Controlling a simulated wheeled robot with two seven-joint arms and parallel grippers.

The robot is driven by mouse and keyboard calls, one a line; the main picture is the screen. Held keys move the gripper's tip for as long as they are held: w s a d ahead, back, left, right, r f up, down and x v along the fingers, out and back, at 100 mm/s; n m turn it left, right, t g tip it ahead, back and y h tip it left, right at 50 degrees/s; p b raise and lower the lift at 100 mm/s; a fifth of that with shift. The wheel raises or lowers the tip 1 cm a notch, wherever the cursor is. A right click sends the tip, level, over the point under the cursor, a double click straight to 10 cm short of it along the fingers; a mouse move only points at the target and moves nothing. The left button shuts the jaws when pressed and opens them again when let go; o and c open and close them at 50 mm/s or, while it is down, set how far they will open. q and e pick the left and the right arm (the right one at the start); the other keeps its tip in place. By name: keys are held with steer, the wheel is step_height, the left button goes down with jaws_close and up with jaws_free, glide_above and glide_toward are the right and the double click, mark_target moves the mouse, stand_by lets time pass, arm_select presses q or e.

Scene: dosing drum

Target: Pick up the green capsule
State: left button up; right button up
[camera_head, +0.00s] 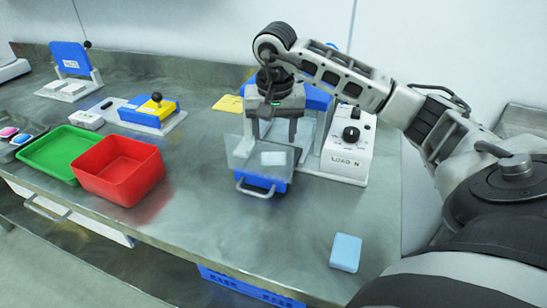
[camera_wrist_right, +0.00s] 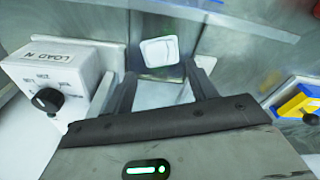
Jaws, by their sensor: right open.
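I cannot make out a clearly green capsule in either view. A small pale, rounded block (camera_head: 272,158) lies in the clear-walled drawer (camera_head: 242,158) of the blue machine; it also shows in the right wrist view (camera_wrist_right: 160,50), just beyond my fingers. My right gripper (camera_head: 273,133) points down over that machine, open and empty, with its fingers apart in the right wrist view (camera_wrist_right: 163,78). Small pink and bluish pieces (camera_head: 20,139) lie in the grey tray (camera_head: 30,127) at the far left. My left gripper is out of view.
A red bin (camera_head: 120,168) and a green tray (camera_head: 52,150) stand left. A white box with a black knob (camera_head: 348,145) stands close right of my gripper. A light blue block (camera_head: 345,252) lies near the front edge. The counter's front middle is clear.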

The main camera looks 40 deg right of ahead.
steer(key=shift+w+f+p, duration=0.2)
steer(key=shift+f+p, duration=0.2)
steer(key=shift+f, duration=2.35)
steer(key=c, duration=0.8)
